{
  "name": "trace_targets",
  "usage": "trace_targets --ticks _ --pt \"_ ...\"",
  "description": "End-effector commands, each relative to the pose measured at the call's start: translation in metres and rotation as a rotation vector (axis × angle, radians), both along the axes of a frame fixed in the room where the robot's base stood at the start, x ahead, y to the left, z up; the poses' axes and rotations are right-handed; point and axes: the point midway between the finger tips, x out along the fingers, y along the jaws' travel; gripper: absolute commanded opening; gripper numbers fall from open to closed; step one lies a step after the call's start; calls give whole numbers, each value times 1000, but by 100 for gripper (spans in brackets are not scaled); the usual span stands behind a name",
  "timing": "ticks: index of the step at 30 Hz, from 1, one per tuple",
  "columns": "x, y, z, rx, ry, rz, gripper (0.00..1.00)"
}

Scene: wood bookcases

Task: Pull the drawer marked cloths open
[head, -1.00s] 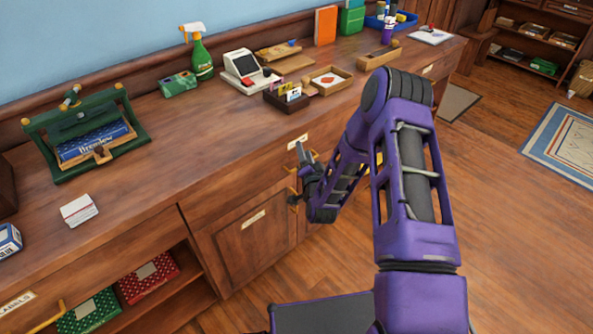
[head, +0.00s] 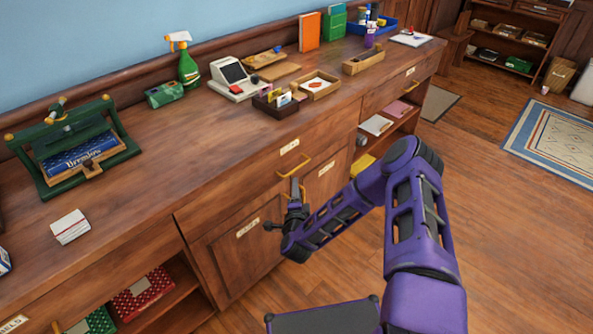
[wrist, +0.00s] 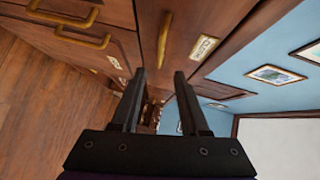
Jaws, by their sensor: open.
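A wooden drawer with a small pale label (head: 289,147) and a yellow handle (head: 293,170) is in the counter front, in the middle of the head view. It looks shut. Its lettering is too small for me to read surely as cloths. My gripper (head: 282,205) is open and empty, just below and in front of that handle. In the wrist view my gripper (wrist: 159,74) has its two fingers apart with nothing between them. A labelled front (wrist: 206,46) with a yellow handle (wrist: 163,40) lies beyond the fingertips, and its word is blurred.
A cabinet door with a label (head: 248,229) is below left of the drawer, and another labelled front (head: 326,168) is to the right. The countertop holds a card box (head: 280,103), a till-like device (head: 236,78) and a spray bottle (head: 186,62). Floor (head: 500,220) on the right is clear.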

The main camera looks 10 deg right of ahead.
Motion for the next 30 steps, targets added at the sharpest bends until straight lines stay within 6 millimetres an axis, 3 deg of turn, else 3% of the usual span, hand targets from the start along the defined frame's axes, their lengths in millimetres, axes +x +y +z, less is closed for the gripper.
trace_targets --ticks 9,15,21,29,30 --pt "69 -12 -11 -2 -2 -3 45" --pt "99 -16 -15 0 -1 0 45" --pt "111 -18 -16 -1 0 1 45" --pt "112 -18 -16 -1 0 1 45" --pt "112 -19 -16 -1 0 1 41"
